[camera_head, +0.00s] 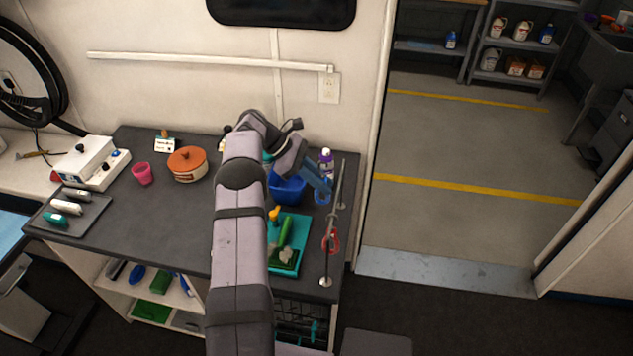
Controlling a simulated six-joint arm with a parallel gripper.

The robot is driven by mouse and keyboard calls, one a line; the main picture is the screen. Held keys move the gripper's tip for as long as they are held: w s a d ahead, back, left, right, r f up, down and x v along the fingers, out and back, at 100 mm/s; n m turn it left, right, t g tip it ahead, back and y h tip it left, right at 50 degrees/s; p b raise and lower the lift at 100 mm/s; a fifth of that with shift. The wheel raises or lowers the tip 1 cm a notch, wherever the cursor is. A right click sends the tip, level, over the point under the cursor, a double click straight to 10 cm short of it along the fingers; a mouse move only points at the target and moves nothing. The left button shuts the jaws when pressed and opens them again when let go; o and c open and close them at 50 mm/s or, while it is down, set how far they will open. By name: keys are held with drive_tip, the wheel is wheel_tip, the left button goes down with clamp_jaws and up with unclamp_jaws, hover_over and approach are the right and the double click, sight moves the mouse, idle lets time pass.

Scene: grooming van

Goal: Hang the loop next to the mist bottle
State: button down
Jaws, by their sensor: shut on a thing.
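My gripper (317,182) is at the right end of the counter, shut on a blue loop (322,196). The loop shows below the fingertips, close to a thin metal rail (335,210) along the counter's right edge. I cannot tell whether the loop touches the rail. A purple bottle with a white top (326,162), apparently the mist bottle, stands just behind the gripper near the rail's far end. A red loop (331,241) is at the rail nearer the front. My arm hides part of the counter.
A blue bowl (287,190) sits left of the gripper. A teal tray (303,232) with green brushes lies in front. An orange-lidded pot (187,164), a pink cup (142,174) and a grey tray (88,222) of clippers are left. The counter (150,215) is clear mid-left.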

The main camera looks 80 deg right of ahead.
sight(322, 175)
drive_tip(key=shift+s+f+b, duration=0.2)
drive_tip(key=shift+s+b, duration=0.15)
drive_tip(key=shift+s, duration=0.5)
drive_tip(key=shift+s+f+b, duration=0.25)
drive_tip(key=shift+s+b, duration=0.05)
drive_tip(key=shift+s, duration=0.5)
drive_tip(key=shift+s+f+b, duration=0.2)
drive_tip(key=shift+s+b, duration=0.15)
drive_tip(key=shift+s, duration=0.5)
drive_tip(key=c, duration=1.6)
unclamp_jaws()
drive_tip(key=shift+p+v, duration=2.35)
drive_tip(key=shift+v, duration=1.1)
